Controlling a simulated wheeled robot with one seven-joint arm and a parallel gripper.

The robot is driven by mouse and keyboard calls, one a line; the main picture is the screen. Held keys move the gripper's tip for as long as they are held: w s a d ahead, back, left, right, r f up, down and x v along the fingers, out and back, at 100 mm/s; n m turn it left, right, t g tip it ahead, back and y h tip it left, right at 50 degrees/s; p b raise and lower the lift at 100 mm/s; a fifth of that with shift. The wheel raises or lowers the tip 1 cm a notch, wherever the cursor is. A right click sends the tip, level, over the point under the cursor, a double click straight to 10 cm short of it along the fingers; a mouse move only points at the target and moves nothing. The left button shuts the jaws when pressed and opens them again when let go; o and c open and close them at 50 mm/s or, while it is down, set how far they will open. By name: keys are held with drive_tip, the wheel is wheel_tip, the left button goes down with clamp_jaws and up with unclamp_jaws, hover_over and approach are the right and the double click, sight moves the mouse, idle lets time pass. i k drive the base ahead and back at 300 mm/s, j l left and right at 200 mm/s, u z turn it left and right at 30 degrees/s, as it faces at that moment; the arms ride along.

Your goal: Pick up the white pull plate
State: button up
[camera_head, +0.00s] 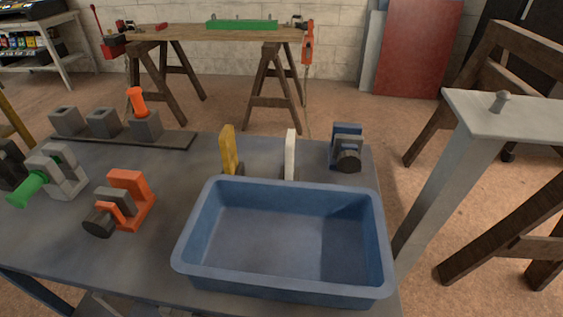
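The white pull plate (290,154) is a thin, pale upright plate. It stands on the dark grey bench (190,165) just behind the blue bin. The bin's back rim hides its lower end, so I cannot see how it meets the bench. A similar yellow plate (228,150) stands to its left. My gripper is not in view, and nothing is seen touching the white plate.
A large, empty blue bin (185,240) fills the front right of the bench. A blue clamp (347,145) stands right of the white plate. Orange (128,190) and grey-green (55,172) clamps stand left. Grey socket blocks (103,123) line the back left. A pale post (450,180) rises at right.

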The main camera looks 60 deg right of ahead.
sight(290, 145)
drive_tip(key=k+j, duration=0.1)
drive_tip(key=k, duration=0.6)
drive_tip(key=k+j+u, duration=0.1)
drive_tip(key=k, duration=0.55)
